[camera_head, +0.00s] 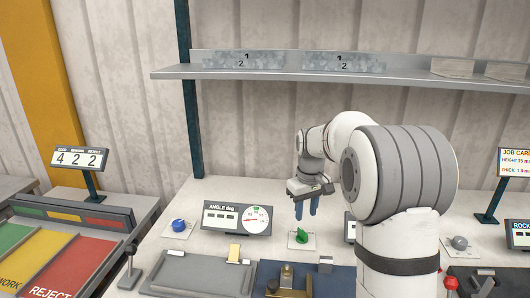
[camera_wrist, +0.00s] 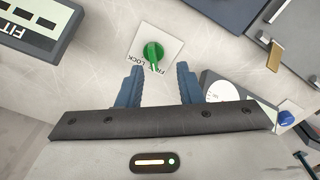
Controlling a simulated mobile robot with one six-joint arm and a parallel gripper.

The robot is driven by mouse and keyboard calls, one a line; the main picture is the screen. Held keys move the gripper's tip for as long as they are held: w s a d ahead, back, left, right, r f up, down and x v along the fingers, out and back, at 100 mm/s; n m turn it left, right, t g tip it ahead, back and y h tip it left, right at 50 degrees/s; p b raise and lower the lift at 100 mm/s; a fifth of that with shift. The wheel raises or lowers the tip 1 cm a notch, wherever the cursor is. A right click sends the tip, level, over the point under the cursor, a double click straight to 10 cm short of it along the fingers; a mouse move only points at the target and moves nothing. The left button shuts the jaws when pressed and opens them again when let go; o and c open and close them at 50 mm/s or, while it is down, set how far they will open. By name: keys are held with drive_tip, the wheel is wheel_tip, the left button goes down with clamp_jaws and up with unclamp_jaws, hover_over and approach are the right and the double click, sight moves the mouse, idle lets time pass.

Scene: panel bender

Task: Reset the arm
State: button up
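My gripper (camera_head: 306,207) hangs pointing down above the bench, with its two blue fingers apart and nothing between them. In the wrist view my gripper (camera_wrist: 160,85) also shows open and empty. A green knob (camera_head: 301,236) on a small white plate sits on the bench just below and in front of the fingers. In the wrist view the green knob (camera_wrist: 153,54) lies beyond the fingertips, apart from them, on a plate whose lettering is partly readable as "LOCK". My arm bends in from the right and hides part of the bench.
An angle display (camera_head: 237,217) and a blue knob (camera_head: 179,226) stand left of my gripper. A grey tray (camera_head: 200,276) and a dark blue fixture base (camera_head: 336,282) are in front. A metal shelf (camera_head: 225,73) runs above. A counter sign (camera_head: 80,158) stands far left.

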drive_tip(key=s+a+r+m+t, duration=0.1)
drive_tip(key=s+m, duration=0.3)
drive_tip(key=s, duration=2.5)
drive_tip(key=shift+s+t, duration=0.15)
drive_tip(key=shift+t, duration=0.55)
drive_tip(key=shift+r, duration=0.1)
